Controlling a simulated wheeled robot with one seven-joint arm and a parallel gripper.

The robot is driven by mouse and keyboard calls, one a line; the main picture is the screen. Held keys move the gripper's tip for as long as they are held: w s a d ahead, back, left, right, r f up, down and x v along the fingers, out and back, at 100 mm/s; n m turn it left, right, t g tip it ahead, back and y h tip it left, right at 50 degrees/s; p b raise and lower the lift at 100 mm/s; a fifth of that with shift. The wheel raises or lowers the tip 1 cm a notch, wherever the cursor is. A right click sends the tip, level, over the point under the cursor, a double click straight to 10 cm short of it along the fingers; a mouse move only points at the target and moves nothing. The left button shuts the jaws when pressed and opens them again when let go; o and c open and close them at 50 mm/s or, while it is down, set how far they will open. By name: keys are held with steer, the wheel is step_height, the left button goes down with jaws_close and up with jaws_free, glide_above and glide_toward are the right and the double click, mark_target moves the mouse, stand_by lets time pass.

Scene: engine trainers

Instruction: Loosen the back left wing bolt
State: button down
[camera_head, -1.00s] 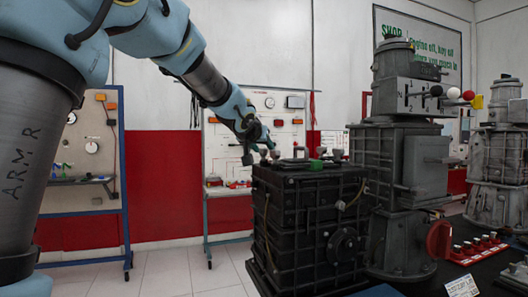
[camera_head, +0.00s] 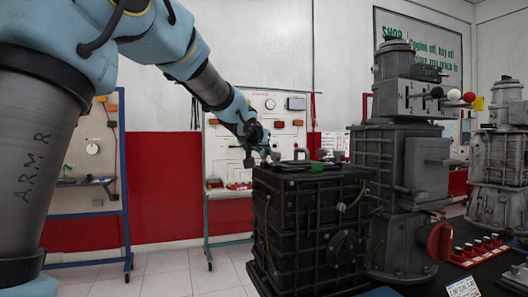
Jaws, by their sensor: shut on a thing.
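A dark ribbed metal box (camera_head: 300,225) stands in the middle, with a lid on top that carries several small fittings. One is an upright wing-shaped fitting (camera_head: 301,153) near the back; a green one (camera_head: 316,166) sits nearer the front. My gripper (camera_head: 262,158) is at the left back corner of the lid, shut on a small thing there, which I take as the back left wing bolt. The bolt is mostly hidden by the fingers and small at this distance.
A tall grey machine (camera_head: 395,175) with lever knobs stands close at the right of the box. A red round part (camera_head: 439,240) and a row of red switches (camera_head: 480,248) are at the lower right.

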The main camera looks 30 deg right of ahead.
steer(key=shift+s+f+b, duration=0.1)
steer(key=shift+f+b, duration=0.3)
steer(key=shift+b, duration=1.75)
steer(key=shift+d+f+n+t+y+b, duration=0.1)
steer(key=shift+n+t+y+b, duration=0.25)
steer(key=shift+b, duration=0.55)
steer(key=b, duration=0.3)
steer(key=shift+n+y, duration=0.25)
steer(key=shift+n, duration=0.1)
steer(key=n+t+y+b, duration=0.1)
steer(key=b, duration=0.3)
steer(key=n+y+b, duration=0.1)
steer(key=n+t+y+b, duration=0.1)
steer(key=b, duration=0.1)
steer(key=shift+r+y, duration=0.3)
steer(key=shift+r+n+t+y+b, duration=0.2)
steer(key=shift+n+y+b, duration=0.25)
steer(key=shift+n+y, duration=0.85)
